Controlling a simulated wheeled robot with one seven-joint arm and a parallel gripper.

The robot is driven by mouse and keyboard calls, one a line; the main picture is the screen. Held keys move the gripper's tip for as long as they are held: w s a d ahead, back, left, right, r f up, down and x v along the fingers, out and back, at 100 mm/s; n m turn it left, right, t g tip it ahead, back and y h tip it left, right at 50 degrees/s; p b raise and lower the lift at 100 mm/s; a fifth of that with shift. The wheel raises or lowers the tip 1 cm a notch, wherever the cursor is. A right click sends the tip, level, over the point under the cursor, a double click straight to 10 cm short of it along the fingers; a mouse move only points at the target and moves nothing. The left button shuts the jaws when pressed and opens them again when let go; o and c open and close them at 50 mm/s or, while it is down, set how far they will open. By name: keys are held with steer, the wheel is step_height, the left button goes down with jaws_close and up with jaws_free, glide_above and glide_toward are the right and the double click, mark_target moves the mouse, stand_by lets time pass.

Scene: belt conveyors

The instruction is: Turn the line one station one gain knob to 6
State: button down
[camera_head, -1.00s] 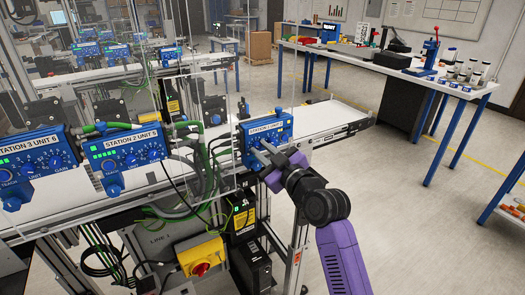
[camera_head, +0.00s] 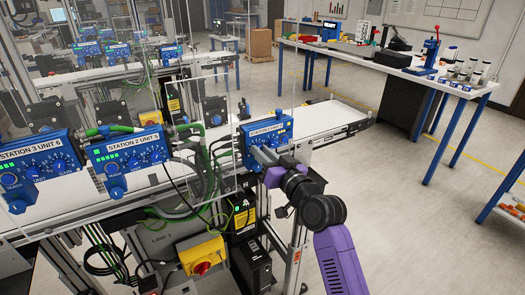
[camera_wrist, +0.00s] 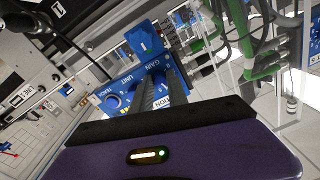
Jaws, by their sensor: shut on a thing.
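The blue station 1 control box (camera_head: 276,130) is at the right end of the row of boxes in the head view. My purple-and-black gripper (camera_head: 262,153) reaches its front face from the lower right. In the wrist view the box (camera_wrist: 178,80) appears tilted, with GAIN, UNIT and TEACH lettering along it. My fingers (camera_wrist: 156,82) are shut at the GAIN end of the box, on the gain knob. The fingers hide most of that knob, and its pointer and scale cannot be read. A round blue knob (camera_wrist: 113,103) shows near the TEACH lettering.
Station 2 (camera_head: 128,155) and station 3 (camera_head: 35,155) boxes stand to the left. A yellow box with a red switch (camera_head: 201,262) is below. Green and grey cables hang beside the station 1 box. A white worktable (camera_head: 455,85) stands at the right. Open floor lies between.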

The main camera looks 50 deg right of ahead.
steer(key=shift+m, duration=0.6)
steer(key=c, duration=1.6)
jaws_free()
steer(key=shift+o, duration=0.2)
steer(key=b+v, duration=0.1)
steer(key=v, duration=0.7)
steer(key=shift+w, duration=0.1)
